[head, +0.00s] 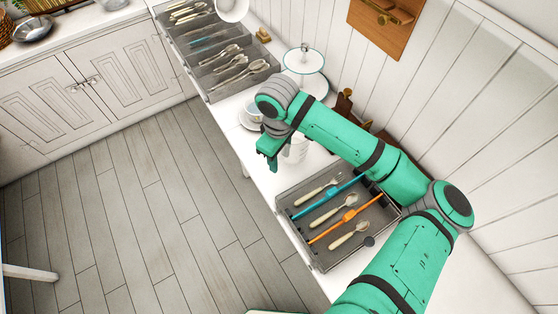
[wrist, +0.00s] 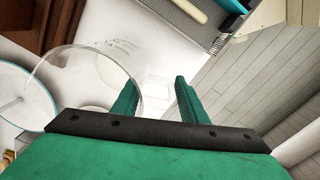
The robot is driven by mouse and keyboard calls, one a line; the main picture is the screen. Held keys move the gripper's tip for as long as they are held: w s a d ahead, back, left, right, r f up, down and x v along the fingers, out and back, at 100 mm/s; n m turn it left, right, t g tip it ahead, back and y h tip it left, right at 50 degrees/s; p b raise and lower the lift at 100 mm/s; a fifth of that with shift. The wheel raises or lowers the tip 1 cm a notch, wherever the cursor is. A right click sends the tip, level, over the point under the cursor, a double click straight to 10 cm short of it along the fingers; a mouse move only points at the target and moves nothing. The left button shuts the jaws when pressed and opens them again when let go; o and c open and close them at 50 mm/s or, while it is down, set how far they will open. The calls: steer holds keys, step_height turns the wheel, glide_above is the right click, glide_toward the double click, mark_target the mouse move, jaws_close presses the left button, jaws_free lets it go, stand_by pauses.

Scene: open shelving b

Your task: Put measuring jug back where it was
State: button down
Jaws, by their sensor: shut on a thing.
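The measuring jug (wrist: 88,62) is clear, with faint printed markings, and its round rim fills the left of the wrist view. In the head view the jug (head: 297,151) shows partly behind my gripper (head: 271,150), over the white counter (head: 262,178). In the wrist view my gripper (wrist: 155,90) has one finger on each side of a faint clear part at the jug's side, seemingly its handle. The jug looks upright. I cannot tell whether its base touches the counter.
A grey cutlery tray (head: 318,257) stands nearer on the counter. A cup and saucer (head: 250,117) and a tiered stand (head: 304,62) are beyond the jug. A larger cutlery tray (head: 215,62) lies farther back. The wooden floor (head: 130,220) is clear.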

mark_target(279, 160)
steer(key=shift+w+f, duration=0.2)
steer(key=shift+f, duration=0.05)
steer(key=shift+w+f, duration=0.15)
steer(key=shift+f, duration=1.5)
steer(key=shift+f, duration=0.15)
steer(key=c, duration=1.1)
jaws_free()
steer(key=r, duration=1.2)
steer(key=shift+a+r, duration=0.15)
steer(key=shift+a, duration=0.05)
